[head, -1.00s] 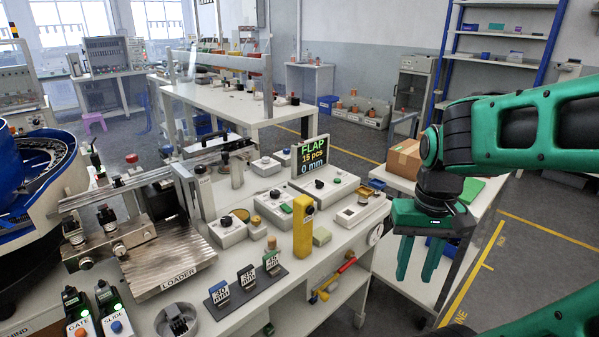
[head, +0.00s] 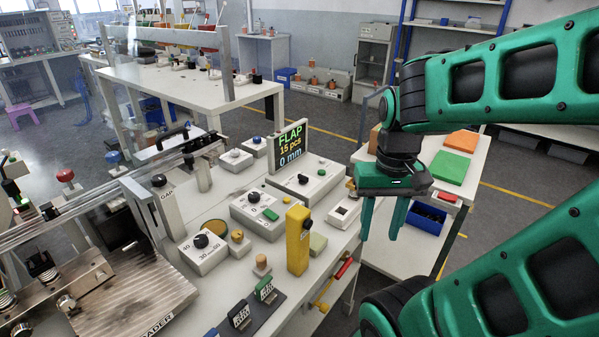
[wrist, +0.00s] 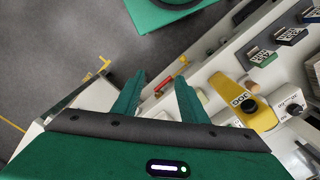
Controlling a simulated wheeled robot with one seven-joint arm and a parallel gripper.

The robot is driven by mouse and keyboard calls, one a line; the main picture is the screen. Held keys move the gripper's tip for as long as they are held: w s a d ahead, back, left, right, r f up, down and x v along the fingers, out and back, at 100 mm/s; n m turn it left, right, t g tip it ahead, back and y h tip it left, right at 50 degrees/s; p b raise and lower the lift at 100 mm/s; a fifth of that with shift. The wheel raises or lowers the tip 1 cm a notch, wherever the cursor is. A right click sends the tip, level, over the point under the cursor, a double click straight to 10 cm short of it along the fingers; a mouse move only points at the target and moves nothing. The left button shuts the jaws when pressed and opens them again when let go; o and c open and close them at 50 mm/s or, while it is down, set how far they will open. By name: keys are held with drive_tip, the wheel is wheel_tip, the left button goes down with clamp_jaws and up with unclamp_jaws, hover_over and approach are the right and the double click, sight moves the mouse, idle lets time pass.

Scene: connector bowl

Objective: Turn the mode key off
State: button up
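No label reading "mode" is legible, so I cannot tell which control is the mode key. Candidates on the white bench are a white box with a black knob and green switch (head: 265,214), and a white box with a small black knob (head: 310,184) in front of the display (head: 288,146). A white dial box (head: 203,252) has a numbered scale. My gripper (head: 381,236) is open and empty, hanging right of these boxes near the bench's right edge. In the wrist view my gripper (wrist: 158,80) has nothing between its fingers.
A yellow upright block (head: 297,240) stands near the bench's right edge, also in the wrist view (wrist: 245,105). Small tag stands (head: 252,305) are at the front. A side table with a green pad (head: 450,167) and blue bin (head: 425,217) stands behind my gripper.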

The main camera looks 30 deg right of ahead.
drive_tip(key=shift+o, duration=0.5)
drive_tip(key=shift+w+d+r, duration=0.15)
drive_tip(key=shift+d+r, duration=0.3)
drive_tip(key=shift+r, duration=0.2)
drive_tip(key=m+t+h, duration=0.2)
drive_tip(key=m+h, duration=0.2)
drive_tip(key=m, duration=0.4)
hover_over(301, 181)
drive_tip(key=s+a, duration=0.1)
drive_tip(key=a, duration=0.3)
drive_tip(key=x, duration=0.9)
drive_tip(key=shift+s+d, duration=0.2)
drive_tip(key=shift+d, duration=0.15)
